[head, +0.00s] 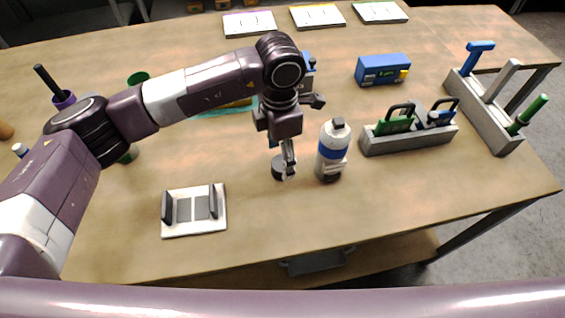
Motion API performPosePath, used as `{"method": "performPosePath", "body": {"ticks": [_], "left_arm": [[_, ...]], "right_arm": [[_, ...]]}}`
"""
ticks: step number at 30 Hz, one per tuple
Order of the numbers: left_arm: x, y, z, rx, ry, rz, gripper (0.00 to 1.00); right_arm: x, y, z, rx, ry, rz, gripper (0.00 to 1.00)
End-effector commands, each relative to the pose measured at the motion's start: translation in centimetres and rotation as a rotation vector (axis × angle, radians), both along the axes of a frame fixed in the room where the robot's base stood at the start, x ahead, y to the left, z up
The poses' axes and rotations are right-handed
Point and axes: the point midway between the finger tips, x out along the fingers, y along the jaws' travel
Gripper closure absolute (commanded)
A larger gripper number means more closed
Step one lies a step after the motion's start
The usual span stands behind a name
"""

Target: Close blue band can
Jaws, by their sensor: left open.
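The blue band can (332,152) stands upright on the table, white with a blue band and a small grey piece at its top. A small dark and grey round piece (279,170), possibly a cap, sits on the table to the left of the can. My left gripper (287,160) points down at this round piece, its fingers open and partly hiding it. I cannot tell whether the fingers touch it. The gripper is apart from the can, to its left. My right gripper is not in view.
A white plate with dark uprights (194,229) lies at front left. A grey holder with green and blue clamps (410,144) stands right of the can. Behind are a blue box (382,70) and a tool rack (477,108). The front middle table is clear.

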Motion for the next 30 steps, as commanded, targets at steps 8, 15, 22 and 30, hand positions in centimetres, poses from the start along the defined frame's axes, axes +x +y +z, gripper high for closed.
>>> {"method": "performPosePath", "body": {"ticks": [8,15,22,30], "left_arm": [[0.0,-0.3,-3.2,0.001,0.003,0.0,0.38],[0.1,-0.3,-3.5,0.001,0.0,-0.001,0.38],[0.1,-0.3,-3.5,0.001,0.0,-0.001,0.5],[0.1,-0.3,-3.4,0.001,0.001,-0.001,0.69]], "right_arm": [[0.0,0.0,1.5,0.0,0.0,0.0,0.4],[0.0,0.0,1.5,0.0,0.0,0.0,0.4],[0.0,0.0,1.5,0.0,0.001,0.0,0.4],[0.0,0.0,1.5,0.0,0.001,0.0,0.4]]}}
